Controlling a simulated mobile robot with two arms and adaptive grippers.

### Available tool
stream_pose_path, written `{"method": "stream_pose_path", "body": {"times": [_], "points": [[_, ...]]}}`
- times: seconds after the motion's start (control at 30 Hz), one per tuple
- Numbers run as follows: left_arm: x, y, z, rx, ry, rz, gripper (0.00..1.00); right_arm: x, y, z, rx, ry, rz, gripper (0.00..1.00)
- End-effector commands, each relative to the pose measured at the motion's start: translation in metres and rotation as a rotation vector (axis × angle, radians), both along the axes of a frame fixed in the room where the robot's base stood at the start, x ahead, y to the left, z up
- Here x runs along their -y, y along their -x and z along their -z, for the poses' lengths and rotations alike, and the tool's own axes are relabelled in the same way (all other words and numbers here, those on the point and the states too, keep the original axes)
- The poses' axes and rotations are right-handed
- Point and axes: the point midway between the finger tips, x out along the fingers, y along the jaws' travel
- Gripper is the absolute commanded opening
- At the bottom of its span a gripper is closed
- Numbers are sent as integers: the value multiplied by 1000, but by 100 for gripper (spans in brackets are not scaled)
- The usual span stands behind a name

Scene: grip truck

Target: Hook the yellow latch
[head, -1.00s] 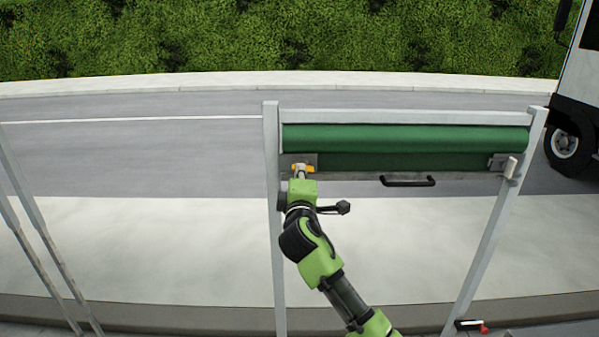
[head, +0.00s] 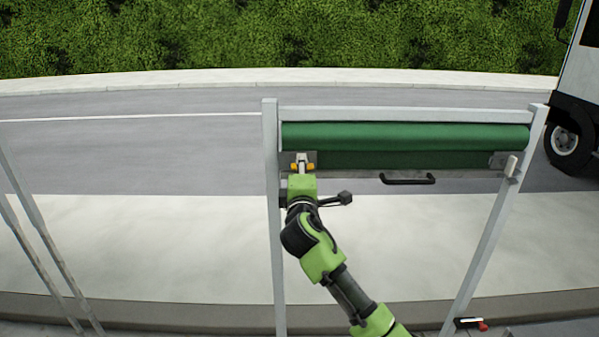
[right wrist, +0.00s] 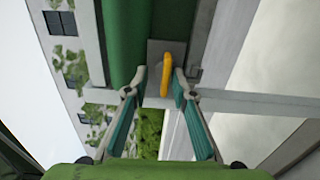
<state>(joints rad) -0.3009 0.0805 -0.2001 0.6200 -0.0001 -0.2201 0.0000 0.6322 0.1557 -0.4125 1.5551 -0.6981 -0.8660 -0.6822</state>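The yellow latch (head: 294,167) sits on a grey metal plate at the left end of the green roll assembly in the head view. My right gripper (head: 302,161) overlaps its middle there, so yellow shows on both sides. In the right wrist view the yellow latch (right wrist: 167,73) stands upright against the plate, between the fingertips of my right gripper (right wrist: 161,82). The fingers are apart, with gaps on both sides of the latch, closer on the right. I cannot tell whether they touch it. My left gripper is not in view.
A green roll (head: 405,137) spans a grey frame (head: 272,220). A truck wheel (head: 567,138) stands at far right. Pavement lies behind the frame.

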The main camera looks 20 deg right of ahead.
Motion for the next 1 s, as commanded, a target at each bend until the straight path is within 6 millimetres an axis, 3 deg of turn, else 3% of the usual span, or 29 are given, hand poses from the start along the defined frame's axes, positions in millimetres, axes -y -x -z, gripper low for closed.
{"method": "stream_pose_path", "body": {"times": [0.37, 0.8, 1.0], "points": [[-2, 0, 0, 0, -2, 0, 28, -6, 8, 7, -10, -4, -5, 24], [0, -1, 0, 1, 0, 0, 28, -26, 87, 7, -9, -6, -4, 24], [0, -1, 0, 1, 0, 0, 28, -32, 109, 7, -9, -5, -3, 24]]}}
